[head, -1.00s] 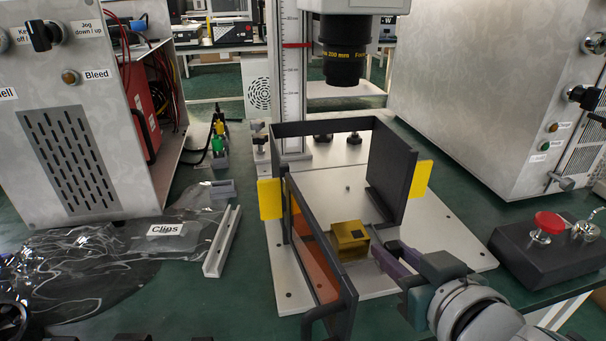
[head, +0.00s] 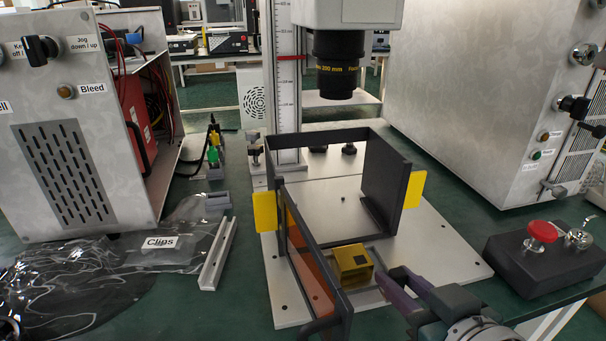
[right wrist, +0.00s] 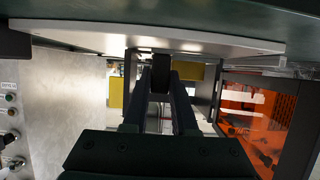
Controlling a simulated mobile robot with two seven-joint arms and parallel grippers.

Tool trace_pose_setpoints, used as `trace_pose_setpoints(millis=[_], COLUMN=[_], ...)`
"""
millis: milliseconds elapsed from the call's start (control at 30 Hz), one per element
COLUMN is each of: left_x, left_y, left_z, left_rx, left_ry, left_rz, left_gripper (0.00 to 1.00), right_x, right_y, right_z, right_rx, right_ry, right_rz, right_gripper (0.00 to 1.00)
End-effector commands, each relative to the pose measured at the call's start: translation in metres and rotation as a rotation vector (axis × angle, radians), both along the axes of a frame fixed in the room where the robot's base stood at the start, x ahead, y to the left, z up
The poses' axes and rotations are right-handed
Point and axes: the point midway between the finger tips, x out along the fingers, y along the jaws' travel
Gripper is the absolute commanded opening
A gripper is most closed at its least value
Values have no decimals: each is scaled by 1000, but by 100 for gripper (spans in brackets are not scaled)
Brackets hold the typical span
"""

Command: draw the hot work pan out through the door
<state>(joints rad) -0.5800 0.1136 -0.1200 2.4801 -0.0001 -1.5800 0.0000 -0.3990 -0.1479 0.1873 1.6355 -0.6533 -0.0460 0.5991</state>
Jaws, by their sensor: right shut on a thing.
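The hot work pan (head: 372,298) is a shallow grey tray low over the front of the pale baseplate (head: 440,262). A yellow block (head: 352,262) with a dark square on it sits in the pan. The orange door (head: 312,275) stands swung open toward me, along the pan's left side. My right gripper (head: 383,280), with purple fingers, is at the pan's front right. In the right wrist view its fingers (right wrist: 160,80) are shut on a dark piece, apparently the pan's handle; the hold itself is mostly hidden. My left gripper is not in view.
The dark guard frame (head: 385,185) with yellow side plates stands behind the pan. A lens (head: 338,65) hangs above it. A box with a red button (head: 540,240) is at the right. A channel rail (head: 218,253) and clear film (head: 70,280) lie at the left.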

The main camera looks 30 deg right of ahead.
Motion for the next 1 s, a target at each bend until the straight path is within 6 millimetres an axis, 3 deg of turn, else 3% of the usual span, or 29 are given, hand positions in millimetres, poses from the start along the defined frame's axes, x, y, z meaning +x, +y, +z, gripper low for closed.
trace_pose_setpoints(millis=[1000], left_x=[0], left_y=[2], left_z=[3], left_rx=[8], left_ry=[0], left_rz=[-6], left_gripper=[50], right_x=[-27], right_y=[7], right_z=[2], right_rx=[1], right_ry=[-5], right_rz=[0], right_gripper=[0])
